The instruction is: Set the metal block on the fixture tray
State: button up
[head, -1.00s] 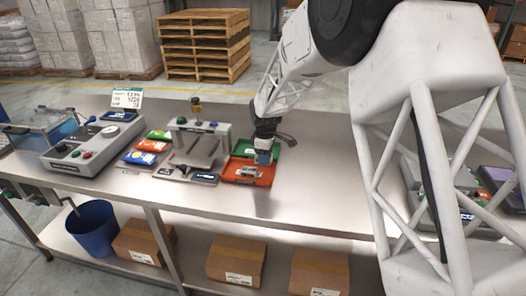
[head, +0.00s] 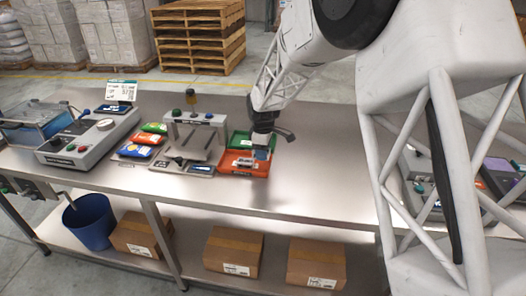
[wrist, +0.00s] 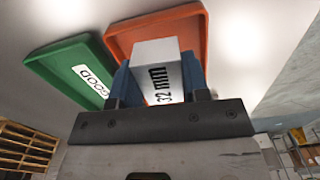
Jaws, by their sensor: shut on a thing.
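The metal block (wrist: 156,68) is a pale, smooth block marked "32 mm". In the wrist view it sits between the two blue fingers of my gripper (wrist: 160,82), which is shut on it. In the head view my gripper (head: 262,152) is over the right part of an orange-red tray (head: 232,171); the block is hard to make out there. A grey fixture (head: 197,158) with a flat bed and an upright back stands just left of the orange tray. I cannot tell which part of it is the fixture tray, or whether the block touches the orange tray.
A green tray (head: 238,138), labelled "GOOD" in the wrist view (wrist: 78,70), lies behind the orange one. Colored packets (head: 137,152) and a grey weigher (head: 85,142) stand further left. The bench right of my gripper (head: 325,165) is clear.

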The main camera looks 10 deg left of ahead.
jog(key=shift+a, duration=0.1)
jog(key=s+a+r, duration=0.1)
jog(key=s+a, duration=0.5)
jog(key=a, duration=0.3)
jog(key=s+a+r, duration=0.2)
jog(key=s+a, duration=0.4)
jog(key=a, duration=0.4)
jog(key=shift+r+n, duration=0.15)
jog(key=shift+n, duration=0.25)
jog(key=shift+w, duration=0.1)
send_over(189, 152)
jog(key=shift+f, duration=0.75)
jog(key=shift+f, duration=1.75)
jog(key=shift+f, duration=0.1)
